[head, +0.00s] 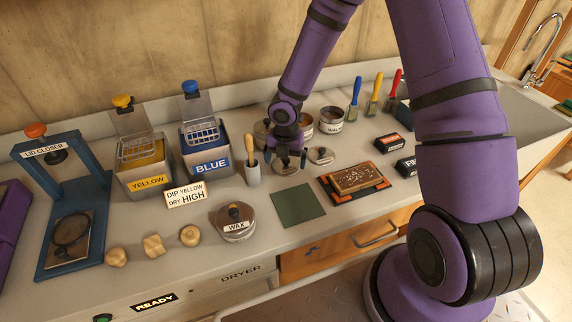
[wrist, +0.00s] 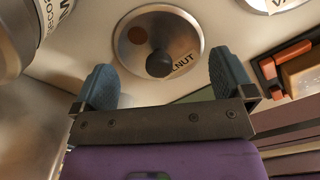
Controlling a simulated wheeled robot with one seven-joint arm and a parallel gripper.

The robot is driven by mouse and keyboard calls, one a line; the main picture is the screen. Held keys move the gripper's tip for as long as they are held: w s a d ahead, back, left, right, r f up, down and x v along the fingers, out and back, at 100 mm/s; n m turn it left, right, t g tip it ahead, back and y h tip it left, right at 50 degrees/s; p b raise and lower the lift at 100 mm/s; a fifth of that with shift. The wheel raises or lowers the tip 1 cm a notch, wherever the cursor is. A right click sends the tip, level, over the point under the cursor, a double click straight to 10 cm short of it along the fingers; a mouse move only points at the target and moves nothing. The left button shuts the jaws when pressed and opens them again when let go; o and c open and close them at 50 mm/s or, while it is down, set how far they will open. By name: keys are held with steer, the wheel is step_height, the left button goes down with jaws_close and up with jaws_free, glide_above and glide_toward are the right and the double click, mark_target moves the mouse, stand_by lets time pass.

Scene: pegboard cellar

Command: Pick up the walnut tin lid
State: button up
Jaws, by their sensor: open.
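The walnut tin lid is a round silver disc with a dark knob, a brown dot and a label ending in "NUT" in the wrist view (wrist: 135,55). It lies flat on the counter, partly hidden by my gripper in the head view (head: 283,170). My gripper (head: 290,158) is above it, pointing down. In the wrist view my gripper (wrist: 163,82) is open, its two blue-grey fingers on either side of the lid's near edge with nothing between them.
A second lid (head: 321,155) lies just to the right. An open tin (wrist: 25,35) stands close on the left in the wrist view.

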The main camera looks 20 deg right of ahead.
steer(key=shift+f, duration=0.5)
steer(key=c, duration=0.6)
steer(key=shift+o, duration=0.2)
steer(key=shift+r, duration=0.1)
